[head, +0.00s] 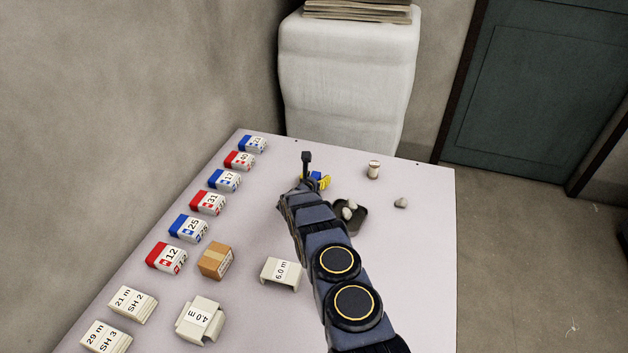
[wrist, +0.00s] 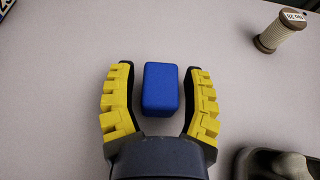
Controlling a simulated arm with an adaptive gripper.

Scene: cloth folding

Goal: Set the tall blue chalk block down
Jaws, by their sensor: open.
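The blue chalk block (wrist: 160,90) stands on the pale table between my gripper's fingers in the wrist view. A gap shows on each side of it. My gripper (wrist: 160,88) is open, with a yellow padded finger left and right of the block. In the head view, part of the blue block (head: 316,175) shows beside the yellow fingers of my gripper (head: 318,181). My arm hides the rest there.
A dark tray (head: 359,222) with pale stones is close by my arm. Red and blue numbered boxes (head: 208,202) line the left edge, with a brown box (head: 216,261) near them. The table's right side (head: 425,270) is clear.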

